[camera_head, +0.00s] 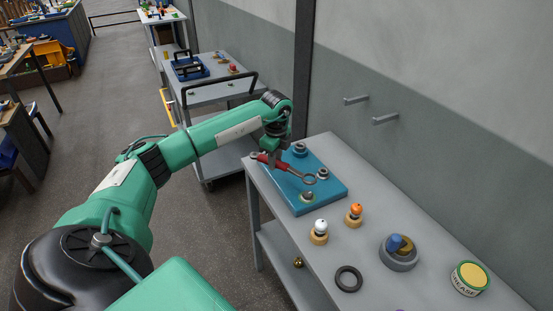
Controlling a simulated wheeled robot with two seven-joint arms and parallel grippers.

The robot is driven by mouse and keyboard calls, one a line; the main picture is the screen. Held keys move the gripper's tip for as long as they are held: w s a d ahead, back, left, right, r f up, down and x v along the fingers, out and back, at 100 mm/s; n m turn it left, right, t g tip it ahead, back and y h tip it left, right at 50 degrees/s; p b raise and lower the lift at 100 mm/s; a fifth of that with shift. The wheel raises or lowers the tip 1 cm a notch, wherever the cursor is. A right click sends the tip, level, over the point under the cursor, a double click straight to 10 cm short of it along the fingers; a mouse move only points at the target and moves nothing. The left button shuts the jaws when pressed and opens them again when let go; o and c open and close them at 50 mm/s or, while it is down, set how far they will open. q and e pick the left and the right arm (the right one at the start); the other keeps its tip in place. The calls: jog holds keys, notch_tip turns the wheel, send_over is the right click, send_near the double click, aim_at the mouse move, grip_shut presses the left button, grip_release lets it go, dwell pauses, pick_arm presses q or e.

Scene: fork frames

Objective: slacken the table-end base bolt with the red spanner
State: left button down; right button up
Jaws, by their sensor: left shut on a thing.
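The red spanner (284,166) has a bare metal ring end toward the right and a darker end toward the left. My left gripper (274,160) is shut on its red handle, above the teal base plate (332,189) on the grey table. The ring end hangs over the plate between bolts and seems to be around none of them. Bolts show at the plate's back (300,148), right side (323,173) and front (307,196). The plate's left corner is partly hidden by the spanner and gripper. My right gripper is not in view.
On the table (338,241) stand a white-topped piece (320,227), an orange-topped piece (356,210), a black ring (348,279), a grey holder with a blue and yellow piece (399,254) and a grease tin (469,278). A trolley (215,90) stands behind my arm. The wall borders the table's far side.

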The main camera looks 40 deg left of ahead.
pick_arm(q)
jog(key=shift+w+a, duration=0.1)
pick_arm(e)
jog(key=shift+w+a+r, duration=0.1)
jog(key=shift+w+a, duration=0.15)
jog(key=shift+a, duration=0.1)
